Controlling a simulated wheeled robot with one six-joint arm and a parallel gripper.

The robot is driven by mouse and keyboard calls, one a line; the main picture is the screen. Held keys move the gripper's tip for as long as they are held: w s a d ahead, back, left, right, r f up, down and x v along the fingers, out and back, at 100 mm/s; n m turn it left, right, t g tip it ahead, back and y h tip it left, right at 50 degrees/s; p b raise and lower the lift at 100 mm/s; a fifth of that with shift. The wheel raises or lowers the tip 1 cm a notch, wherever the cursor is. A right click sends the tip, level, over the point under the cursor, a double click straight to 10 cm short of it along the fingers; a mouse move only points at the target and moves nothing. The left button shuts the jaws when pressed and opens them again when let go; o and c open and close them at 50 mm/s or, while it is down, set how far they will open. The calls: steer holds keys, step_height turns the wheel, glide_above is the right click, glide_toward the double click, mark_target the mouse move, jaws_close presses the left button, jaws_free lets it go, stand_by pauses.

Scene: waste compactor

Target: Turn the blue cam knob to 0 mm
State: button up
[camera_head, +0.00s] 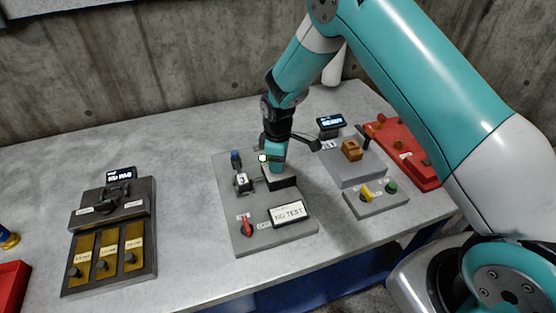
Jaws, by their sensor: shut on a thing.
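My gripper (276,166) points down over the upper right part of a grey panel (278,242) with a "NO TEST" display (289,213). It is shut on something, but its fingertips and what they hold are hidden. A dark block (284,183) sits directly under it. A small blue knob-like part (236,157) stands at the panel's upper left, apart from the gripper. I cannot tell whether it is the cam knob, and no mm scale is readable. A small white-faced dark part (242,182) is below it, and a red knob (247,227) is at the lower left.
A dark unit (112,242) with brass plates stands at left. Right of the panel are a grey unit (359,172) with an orange-brown block, a small box (376,201) with yellow and green controls, and a red case (410,158). The table between the left unit and panel is clear.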

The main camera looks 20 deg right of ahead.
steer(key=shift+m, duration=0.3)
steer(key=m+b, duration=0.3)
steer(key=m, duration=0.2)
steer(key=shift+m, duration=0.4)
steer(key=m+b, duration=0.1)
steer(key=m, duration=0.4)
steer(key=shift+m, duration=0.4)
steer(key=o, duration=0.9)
step_height(320, 180, up, 18)
steer(key=b, duration=0.3)
steer(key=shift+f, duration=0.25)
